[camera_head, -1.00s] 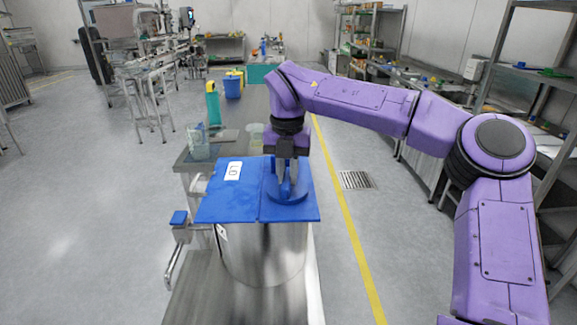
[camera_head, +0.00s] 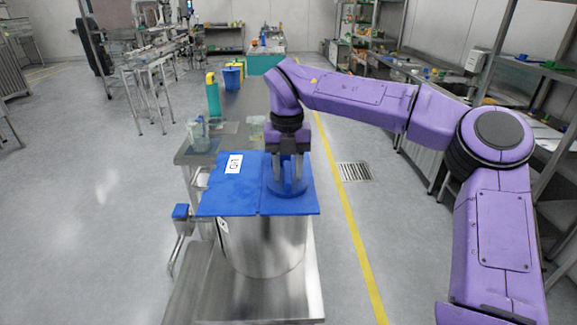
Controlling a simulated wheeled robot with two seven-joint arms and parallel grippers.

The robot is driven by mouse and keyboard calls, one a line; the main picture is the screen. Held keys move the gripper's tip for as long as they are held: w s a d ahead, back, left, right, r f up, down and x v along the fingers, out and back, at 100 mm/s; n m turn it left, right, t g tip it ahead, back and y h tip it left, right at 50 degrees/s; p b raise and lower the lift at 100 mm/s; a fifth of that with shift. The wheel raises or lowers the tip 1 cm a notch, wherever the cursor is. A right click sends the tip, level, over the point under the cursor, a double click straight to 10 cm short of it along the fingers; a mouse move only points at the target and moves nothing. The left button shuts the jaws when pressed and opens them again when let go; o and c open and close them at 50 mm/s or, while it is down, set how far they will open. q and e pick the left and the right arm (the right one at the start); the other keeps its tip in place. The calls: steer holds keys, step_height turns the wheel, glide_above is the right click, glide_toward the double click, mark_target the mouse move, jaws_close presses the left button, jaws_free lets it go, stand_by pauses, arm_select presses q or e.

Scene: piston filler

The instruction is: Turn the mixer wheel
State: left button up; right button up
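The mixer wheel (camera_head: 287,189) is a blue round piece on the right part of the blue lid (camera_head: 230,196), which covers a steel pot (camera_head: 262,245). My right gripper (camera_head: 288,180) points straight down onto the wheel. Its two fingers stand apart, one on each side of the wheel's raised blue middle part. Whether the fingers press on that part cannot be made out. The purple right arm comes in from the right. My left gripper is not in view.
Behind the pot is a steel table (camera_head: 240,120) with a clear jug (camera_head: 199,136), a green bottle (camera_head: 213,97) and a blue bucket (camera_head: 232,79). A blue-capped side handle (camera_head: 181,212) sticks out left of the pot. Open floor lies to both sides.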

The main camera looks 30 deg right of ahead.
mark_target(288, 171)
steer(key=shift+r, duration=0.15)
step_height(288, 171, up, 10)
steer(key=shift+r, duration=0.2)
stand_by(1.0)
